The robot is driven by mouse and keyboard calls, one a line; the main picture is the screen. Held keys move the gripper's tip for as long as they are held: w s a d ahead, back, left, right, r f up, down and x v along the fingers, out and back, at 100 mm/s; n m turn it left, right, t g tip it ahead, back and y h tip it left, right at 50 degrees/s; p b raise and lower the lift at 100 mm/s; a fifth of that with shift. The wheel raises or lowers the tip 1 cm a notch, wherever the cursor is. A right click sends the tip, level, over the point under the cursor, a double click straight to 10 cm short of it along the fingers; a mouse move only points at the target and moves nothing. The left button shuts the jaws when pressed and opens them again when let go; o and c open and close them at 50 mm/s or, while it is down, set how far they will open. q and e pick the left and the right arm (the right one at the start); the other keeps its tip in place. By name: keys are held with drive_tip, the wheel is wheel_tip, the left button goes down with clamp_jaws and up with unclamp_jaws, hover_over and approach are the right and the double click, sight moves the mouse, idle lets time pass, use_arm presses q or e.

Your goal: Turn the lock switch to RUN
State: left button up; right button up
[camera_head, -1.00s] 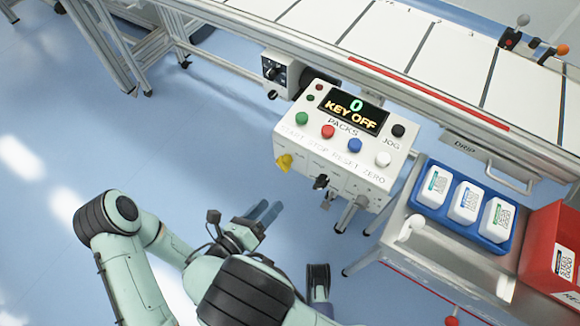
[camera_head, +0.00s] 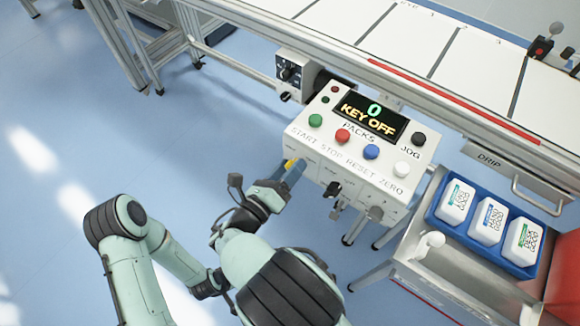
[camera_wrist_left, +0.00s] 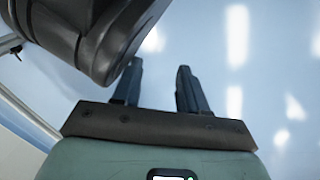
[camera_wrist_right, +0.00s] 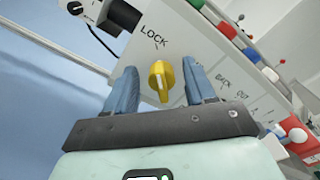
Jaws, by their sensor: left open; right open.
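The lock switch is a yellow knob (camera_wrist_right: 161,82) under the word LOCK on the front face of a white control box (camera_head: 318,153). In the right wrist view it sits between the two blue-grey fingers, with a gap on each side. My right gripper (camera_head: 287,174) is open and in front of the box's left end. It hides most of the knob in the head view, where only a yellow bit (camera_head: 290,163) shows. The box display (camera_head: 370,116) reads 0 and KEY OFF. My left gripper (camera_wrist_left: 159,70) is open and empty over the blue floor.
A black knob (camera_head: 332,188) and a grey knob (camera_head: 375,213) are on the same face. Green, red, blue, white and black buttons are on top. A conveyor (camera_head: 430,50) runs behind. A blue tray (camera_head: 437,217) with white bottles stands to the right.

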drive_tip(key=shift+w+d, duration=0.15)
drive_tip(key=shift+w, duration=0.05)
drive_tip(key=c, duration=1)
